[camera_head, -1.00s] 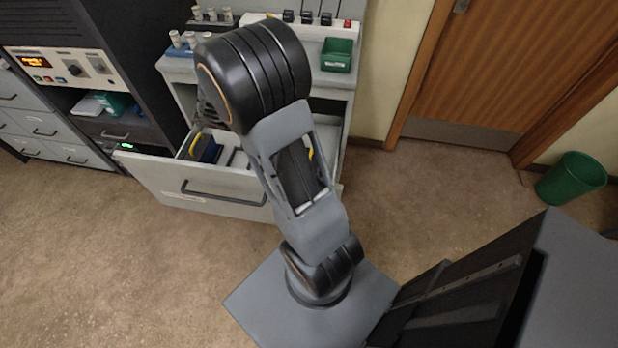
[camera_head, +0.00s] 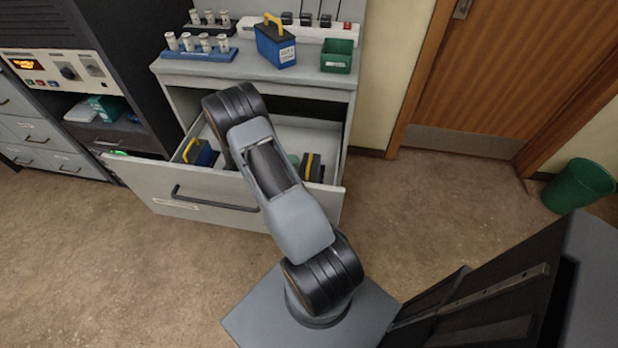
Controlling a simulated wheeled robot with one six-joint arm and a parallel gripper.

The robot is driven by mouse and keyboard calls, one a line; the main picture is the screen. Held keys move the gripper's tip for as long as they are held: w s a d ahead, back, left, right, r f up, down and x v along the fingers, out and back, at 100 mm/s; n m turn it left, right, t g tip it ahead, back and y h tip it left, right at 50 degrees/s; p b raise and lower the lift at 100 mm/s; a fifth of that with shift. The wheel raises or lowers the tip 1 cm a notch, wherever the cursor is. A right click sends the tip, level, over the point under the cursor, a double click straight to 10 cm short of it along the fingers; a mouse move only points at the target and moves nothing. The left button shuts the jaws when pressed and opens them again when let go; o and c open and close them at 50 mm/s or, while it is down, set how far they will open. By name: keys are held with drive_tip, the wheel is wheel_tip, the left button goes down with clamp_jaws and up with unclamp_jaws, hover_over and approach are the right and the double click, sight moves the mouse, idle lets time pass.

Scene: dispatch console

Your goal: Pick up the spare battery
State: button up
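Three battery-like packs show. A blue pack with a yellow handle and a white label (camera_head: 276,48) stands on the cabinet top; its label is too small to read surely. A second blue pack with a yellow handle (camera_head: 200,153) sits in the left of the open drawer (camera_head: 225,189). A third, dark pack with a yellow strip (camera_head: 313,166) sits in the drawer's right, partly behind my arm. I cannot tell which is the spare battery. My arm reaches over the drawer front, and its bend hides the drawer's middle. My gripper is not visible.
A green bin (camera_head: 337,56) and racks of pale cylinders (camera_head: 203,44) share the cabinet top, with a white charger strip (camera_head: 310,30) behind. A dark equipment rack (camera_head: 120,60) stands left. Floor to the right is open, towards a green wastebasket (camera_head: 578,186).

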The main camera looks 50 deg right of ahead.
sight(309, 162)
drive_tip(key=shift+x, duration=3.25)
drive_tip(key=shift+r, duration=0.1)
drive_tip(key=shift+c, duration=0.2)
clamp_jaws()
drive_tip(key=shift+s, duration=0.1)
